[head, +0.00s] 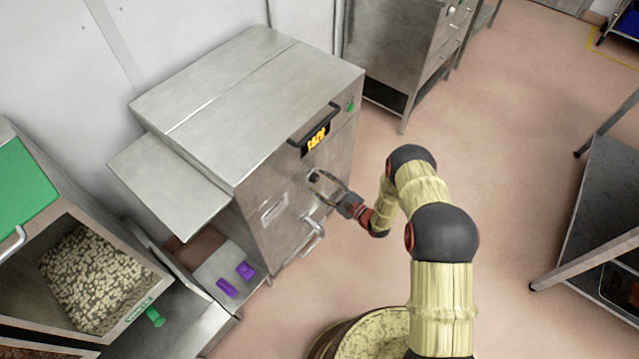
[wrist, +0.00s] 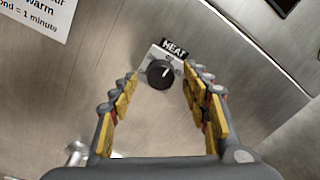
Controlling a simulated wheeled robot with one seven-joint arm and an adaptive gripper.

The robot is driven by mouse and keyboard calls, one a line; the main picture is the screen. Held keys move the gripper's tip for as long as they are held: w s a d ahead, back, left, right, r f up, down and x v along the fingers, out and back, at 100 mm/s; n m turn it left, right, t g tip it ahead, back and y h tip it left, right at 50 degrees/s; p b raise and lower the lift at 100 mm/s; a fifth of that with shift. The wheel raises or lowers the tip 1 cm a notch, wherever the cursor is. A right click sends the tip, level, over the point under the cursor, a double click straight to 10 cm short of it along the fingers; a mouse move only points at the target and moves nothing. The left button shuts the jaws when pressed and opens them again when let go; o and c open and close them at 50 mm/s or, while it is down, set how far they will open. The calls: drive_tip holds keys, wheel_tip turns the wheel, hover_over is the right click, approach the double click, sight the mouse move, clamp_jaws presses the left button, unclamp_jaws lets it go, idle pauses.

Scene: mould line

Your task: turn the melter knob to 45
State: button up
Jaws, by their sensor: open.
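The melter (head: 270,110) is a steel cabinet with a lid, standing left of the middle in the head view. Its orange display (head: 317,138) is lit, but I cannot read it surely. My gripper (wrist: 161,82) is open, with one finger on each side of the knob in the picture. I see no finger touching it. In the head view my gripper (head: 322,186) is at the melter's front, below the display, and the knob is mostly hidden there.
A bar handle (head: 312,238) sticks out low on the melter's front. A paper notice (wrist: 38,18) is on the panel at upper left in the wrist view. A bin of pale pieces (head: 95,280) stands at left. A steel table (head: 610,200) stands at right, with clear floor between.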

drive_tip(key=shift+w+a, duration=0.3)
drive_tip(key=c, duration=1.2)
drive_tip(key=shift+o, duration=0.2)
